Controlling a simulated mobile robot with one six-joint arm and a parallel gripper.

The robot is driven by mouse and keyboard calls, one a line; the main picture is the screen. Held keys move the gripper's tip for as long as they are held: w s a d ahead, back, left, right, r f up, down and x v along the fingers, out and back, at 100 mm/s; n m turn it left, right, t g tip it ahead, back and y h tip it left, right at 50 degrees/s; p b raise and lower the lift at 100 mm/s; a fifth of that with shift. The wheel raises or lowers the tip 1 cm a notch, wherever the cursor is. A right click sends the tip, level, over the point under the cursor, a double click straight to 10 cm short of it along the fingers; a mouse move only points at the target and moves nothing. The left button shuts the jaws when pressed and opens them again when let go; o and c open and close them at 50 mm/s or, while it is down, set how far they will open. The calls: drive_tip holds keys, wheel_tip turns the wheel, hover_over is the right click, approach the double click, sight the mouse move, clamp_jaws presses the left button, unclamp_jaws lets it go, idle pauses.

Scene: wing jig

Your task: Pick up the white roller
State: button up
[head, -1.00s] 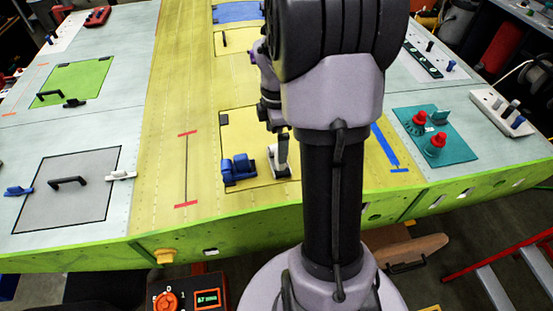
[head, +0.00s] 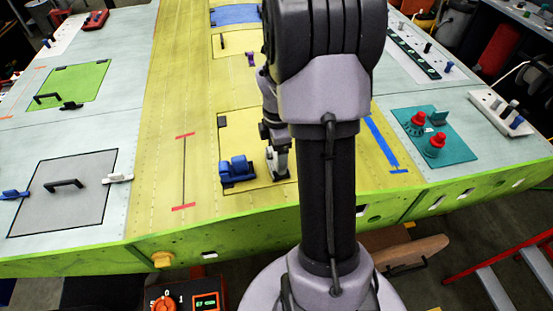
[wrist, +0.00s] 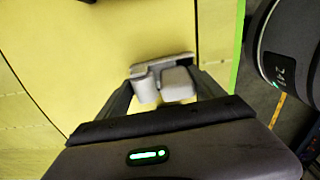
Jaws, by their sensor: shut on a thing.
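In the head view the white roller (head: 271,160) is partly hidden by my gripper (head: 278,150), right of the blue roller (head: 237,168). In the wrist view my gripper (wrist: 166,90) has one finger on each side of the white roller and is shut on it.
A grey hatch panel (head: 65,195) with a black handle lies at the left. A teal plate (head: 436,140) with red knobs is at the right. A green edge (head: 225,240) bounds the near side.

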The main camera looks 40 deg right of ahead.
drive_tip(key=shift+r, duration=0.6)
wheel_tip(320, 180, up, 2)
drive_tip(key=shift+r+p, duration=0.25)
drive_tip(key=shift+p, duration=0.15)
drive_tip(key=s+a, duration=0.2)
drive_tip(key=s, duration=0.5)
drive_tip(key=s+a+r, duration=0.1)
drive_tip(key=s+a, duration=0.1)
drive_tip(key=s, duration=0.6)
drive_tip(key=shift+s+a+r, duration=0.2)
drive_tip(key=shift+a, duration=0.1)
